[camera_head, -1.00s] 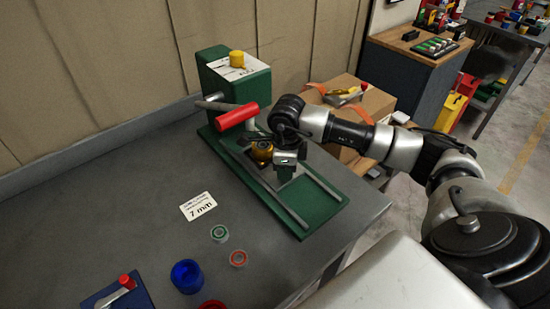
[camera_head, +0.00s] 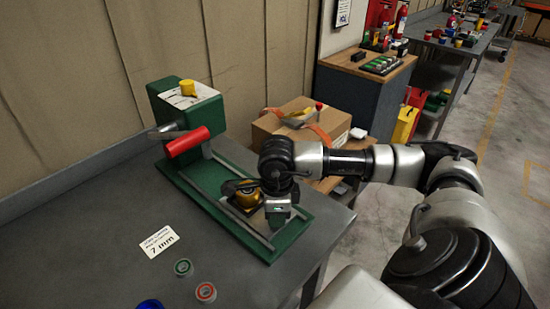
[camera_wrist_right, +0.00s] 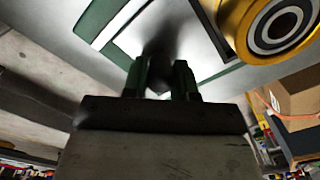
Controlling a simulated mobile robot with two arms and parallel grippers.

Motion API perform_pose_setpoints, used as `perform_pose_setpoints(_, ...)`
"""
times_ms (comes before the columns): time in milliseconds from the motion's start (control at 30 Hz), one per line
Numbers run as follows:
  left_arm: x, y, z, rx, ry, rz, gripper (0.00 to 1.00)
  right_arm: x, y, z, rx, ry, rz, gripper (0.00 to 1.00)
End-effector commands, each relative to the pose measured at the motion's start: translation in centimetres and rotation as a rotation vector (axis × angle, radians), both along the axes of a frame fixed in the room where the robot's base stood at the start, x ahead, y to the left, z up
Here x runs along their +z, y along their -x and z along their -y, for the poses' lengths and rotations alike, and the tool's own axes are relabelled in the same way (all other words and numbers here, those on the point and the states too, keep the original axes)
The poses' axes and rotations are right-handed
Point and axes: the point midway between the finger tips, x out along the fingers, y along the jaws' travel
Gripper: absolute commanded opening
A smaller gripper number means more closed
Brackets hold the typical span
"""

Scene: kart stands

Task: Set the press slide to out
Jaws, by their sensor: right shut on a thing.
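The green press (camera_head: 195,110) stands on the grey bench, with a red lever handle (camera_head: 187,141) on its side. Its slide is a pale plate (camera_head: 259,219) between two rails on the green base, out in front of the press column and near the rails' front end. A yellow holder with a bearing (camera_head: 246,197) sits on the slide; it also shows in the wrist view (camera_wrist_right: 280,24). My right gripper (camera_head: 277,212) is at the slide's front, shut on a part of it that the fingers (camera_wrist_right: 160,84) mostly hide. My left gripper is out of view.
A "7 mm" card (camera_head: 159,241), a green-ringed piece (camera_head: 183,267) and a red-ringed piece (camera_head: 206,292) lie on the bench (camera_head: 100,220) left of the base. A cardboard box (camera_head: 300,128) stands behind the press on the right.

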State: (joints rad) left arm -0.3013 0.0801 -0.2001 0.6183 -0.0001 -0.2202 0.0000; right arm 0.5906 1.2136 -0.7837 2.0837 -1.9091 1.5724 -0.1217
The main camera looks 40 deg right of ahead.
Motion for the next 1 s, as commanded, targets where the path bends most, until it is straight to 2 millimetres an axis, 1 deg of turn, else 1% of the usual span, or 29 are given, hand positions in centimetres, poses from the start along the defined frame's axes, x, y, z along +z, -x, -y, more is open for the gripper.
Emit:
perform_pose_setpoints(33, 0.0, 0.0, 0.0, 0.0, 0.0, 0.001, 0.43, -0.2, 0.3, 0.0, 0.003, 0.003, -0.015, 0.0)
perform_pose_setpoints(67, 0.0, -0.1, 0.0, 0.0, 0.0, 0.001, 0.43, -0.2, 0.3, 0.0, 0.003, 0.003, -0.015, 0.3)
perform_pose_setpoints(200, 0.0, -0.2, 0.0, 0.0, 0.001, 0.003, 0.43, -0.2, 0.3, 0.0, 0.003, 0.002, -0.013, 0.52)
perform_pose_setpoints(233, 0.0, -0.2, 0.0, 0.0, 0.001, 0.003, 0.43, -0.2, 0.3, 0.0, 0.002, 0.002, -0.013, 0.53)
perform_pose_setpoints(467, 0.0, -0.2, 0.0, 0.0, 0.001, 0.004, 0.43, -0.1, 0.2, 0.0, 0.002, 0.002, -0.008, 0.53)
perform_pose_setpoints(567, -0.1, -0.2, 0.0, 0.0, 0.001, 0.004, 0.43, 0.4, 0.1, 0.0, 0.002, 0.002, -0.006, 0.53)
perform_pose_setpoints(667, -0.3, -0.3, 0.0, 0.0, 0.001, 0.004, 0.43, 1.7, 0.1, 0.0, 0.001, 0.002, -0.003, 0.53)
perform_pose_setpoints(900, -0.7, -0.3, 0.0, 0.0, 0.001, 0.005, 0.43, 6.6, 0.1, 0.0, 0.001, 0.002, -0.003, 0.53)
perform_pose_setpoints(1000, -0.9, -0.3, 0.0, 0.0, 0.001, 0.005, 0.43, 8.3, 0.2, 0.0, 0.002, 0.002, -0.003, 0.53)
